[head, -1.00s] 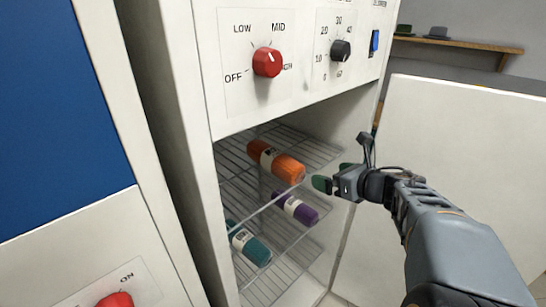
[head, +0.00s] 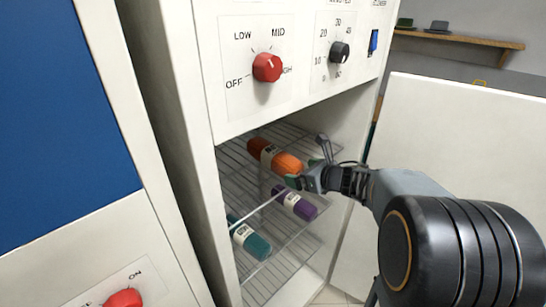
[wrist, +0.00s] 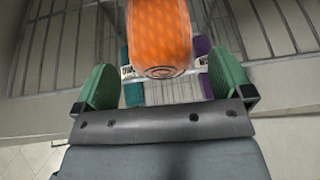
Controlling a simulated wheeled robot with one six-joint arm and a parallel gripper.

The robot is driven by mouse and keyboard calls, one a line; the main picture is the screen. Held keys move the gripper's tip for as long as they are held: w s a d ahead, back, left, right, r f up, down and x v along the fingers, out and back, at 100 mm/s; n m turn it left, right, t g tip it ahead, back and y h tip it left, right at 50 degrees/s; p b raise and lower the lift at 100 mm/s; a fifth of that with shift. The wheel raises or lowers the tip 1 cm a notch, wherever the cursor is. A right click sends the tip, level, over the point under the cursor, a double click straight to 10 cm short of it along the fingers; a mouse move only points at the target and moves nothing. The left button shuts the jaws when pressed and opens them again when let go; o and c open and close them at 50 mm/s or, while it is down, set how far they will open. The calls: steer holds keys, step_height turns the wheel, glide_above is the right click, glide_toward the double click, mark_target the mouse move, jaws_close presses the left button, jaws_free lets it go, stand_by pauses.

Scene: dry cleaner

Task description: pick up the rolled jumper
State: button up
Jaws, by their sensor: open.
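Three rolled garments with pale paper bands lie on wire shelves in the open cabinet; I cannot tell by sight which is the jumper. The orange roll (head: 286,162) lies on the upper rack, its near end toward me. The purple roll (head: 303,207) and teal roll (head: 257,246) lie lower down. My gripper (head: 304,175) is open and empty at the near end of the orange roll. In the wrist view the orange roll (wrist: 160,35) is ahead, centred between the green fingers. Parts of the teal roll (wrist: 133,92) and purple roll (wrist: 202,50) show below it.
The upper wire rack (head: 232,158) has a front rail close to my gripper. The cabinet's control panel with a red knob (head: 267,67) overhangs the opening. An open white door (head: 450,150) stands at right, behind my arm. A wall shelf (head: 465,38) is far back.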

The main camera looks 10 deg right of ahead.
mark_target(274, 158)
steer(key=shift+x, duration=1.7)
steer(key=shift+c, duration=0.3)
steer(key=shift+r, duration=0.1)
steer(key=c, duration=1.2)
